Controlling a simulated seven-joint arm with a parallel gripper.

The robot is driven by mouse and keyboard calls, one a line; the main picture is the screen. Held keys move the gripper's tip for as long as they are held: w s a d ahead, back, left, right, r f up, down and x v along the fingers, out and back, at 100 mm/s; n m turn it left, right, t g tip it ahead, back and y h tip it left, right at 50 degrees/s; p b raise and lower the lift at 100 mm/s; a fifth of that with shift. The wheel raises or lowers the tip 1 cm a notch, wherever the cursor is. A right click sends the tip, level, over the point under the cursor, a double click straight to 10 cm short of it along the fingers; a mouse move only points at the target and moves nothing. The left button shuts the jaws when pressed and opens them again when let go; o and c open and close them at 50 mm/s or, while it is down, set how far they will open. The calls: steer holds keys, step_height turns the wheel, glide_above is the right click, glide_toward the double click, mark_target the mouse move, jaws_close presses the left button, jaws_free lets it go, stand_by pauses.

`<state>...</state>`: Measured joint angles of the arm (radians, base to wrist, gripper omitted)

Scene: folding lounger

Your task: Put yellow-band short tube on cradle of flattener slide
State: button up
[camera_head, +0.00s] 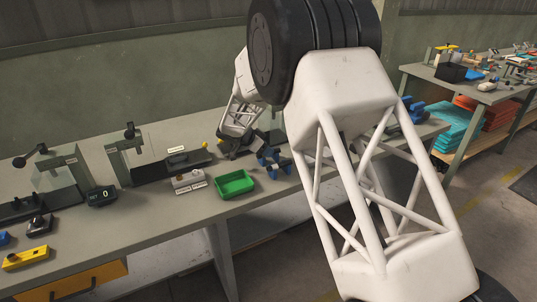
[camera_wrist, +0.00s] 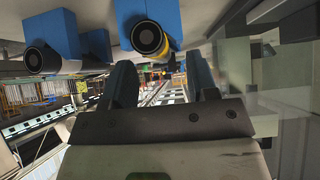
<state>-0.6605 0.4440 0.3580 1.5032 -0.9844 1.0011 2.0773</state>
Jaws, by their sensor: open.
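In the wrist view, a dark tube with a pale-rimmed round end (camera_wrist: 149,38) sits at a blue block, with a little yellow beside it. A second dark tube (camera_wrist: 37,57) sits at another blue block on the left. My gripper (camera_wrist: 163,82) is open, with its two dark fingers apart and nothing seen between them. The first tube's end shows above the gap between them, apart from both. In the head view, my gripper (camera_head: 229,152) is small and partly hidden by the arm, left of blue supports (camera_head: 273,160). I cannot tell which bench machine is the flattener; its cradle is not clear.
A green tray (camera_head: 235,184) stands at the bench's front edge. Presses with clear guards (camera_head: 128,150) and dark slides stand to the left. A small display (camera_head: 102,196) and a yellow block (camera_head: 25,257) lie farther left. A clear panel (camera_wrist: 260,95) is close on the wrist view's right.

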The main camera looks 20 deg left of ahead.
steer(key=shift+x, duration=1.1)
jaws_close()
